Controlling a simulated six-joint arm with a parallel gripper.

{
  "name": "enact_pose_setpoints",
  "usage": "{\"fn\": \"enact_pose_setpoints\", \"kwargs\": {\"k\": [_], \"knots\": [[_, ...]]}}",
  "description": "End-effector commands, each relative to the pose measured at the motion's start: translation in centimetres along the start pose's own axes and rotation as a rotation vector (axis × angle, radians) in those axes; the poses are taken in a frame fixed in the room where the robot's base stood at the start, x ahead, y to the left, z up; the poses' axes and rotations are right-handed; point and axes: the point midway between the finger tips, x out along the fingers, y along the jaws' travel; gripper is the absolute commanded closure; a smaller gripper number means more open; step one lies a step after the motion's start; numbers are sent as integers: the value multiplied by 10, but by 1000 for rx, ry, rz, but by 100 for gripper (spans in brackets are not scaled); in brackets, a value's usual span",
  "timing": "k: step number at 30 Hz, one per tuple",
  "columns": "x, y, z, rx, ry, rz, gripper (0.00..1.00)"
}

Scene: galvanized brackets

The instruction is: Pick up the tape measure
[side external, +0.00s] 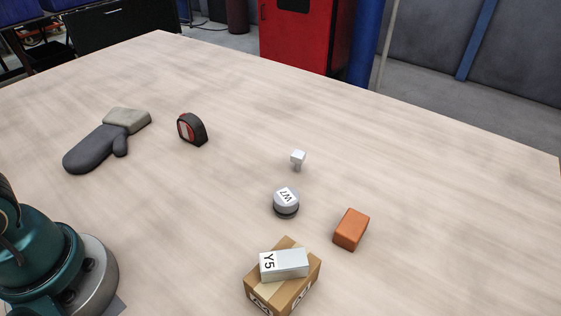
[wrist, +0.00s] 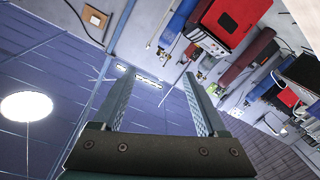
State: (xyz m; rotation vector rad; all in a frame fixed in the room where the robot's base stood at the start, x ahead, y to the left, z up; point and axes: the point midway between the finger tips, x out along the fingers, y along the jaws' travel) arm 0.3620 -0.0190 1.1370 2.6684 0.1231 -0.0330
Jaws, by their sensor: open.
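The tape measure (side external: 192,129), black with a red and pale face, stands on the table in the side external view, left of centre and towards the back. It is right of the glove and apart from it. My gripper (wrist: 158,100) shows in the wrist view with its two fingers spread wide and nothing between them. It points away from the table, towards the ceiling and far walls. The tape measure is not in the wrist view, and my gripper is not in the side external view, so their distance cannot be told.
A grey glove (side external: 97,146) lies at the left. A small white piece (side external: 298,157), a round W7 item (side external: 286,201), an orange block (side external: 351,230) and a cardboard box (side external: 300,290) bearing a Y5 block (side external: 286,264) stand centre to front. The table's (side external: 420,150) back right is clear.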

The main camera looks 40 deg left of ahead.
Motion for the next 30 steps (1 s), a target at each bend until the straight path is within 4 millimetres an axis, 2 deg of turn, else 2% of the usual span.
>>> {"fn": "enact_pose_setpoints", "kwargs": {"k": [1, 3, 5, 8, 11, 16, 21, 27, 30], "knots": [[19, -9, -11, -52, 56, -55, 25], [39, -27, -24, -120, 133, -146, 25], [54, -46, -28, -168, 186, -236, 25], [74, -80, -22, -229, 248, -404, 25], [85, -115, -2, -267, 282, -586, 25], [88, -167, 57, -274, 285, -904, 25], [71, -206, 130, -214, 237, -1204, 25], [41, -234, 218, -95, 151, -1463, 25], [35, -243, 252, -44, 110, -1506, 25]]}}
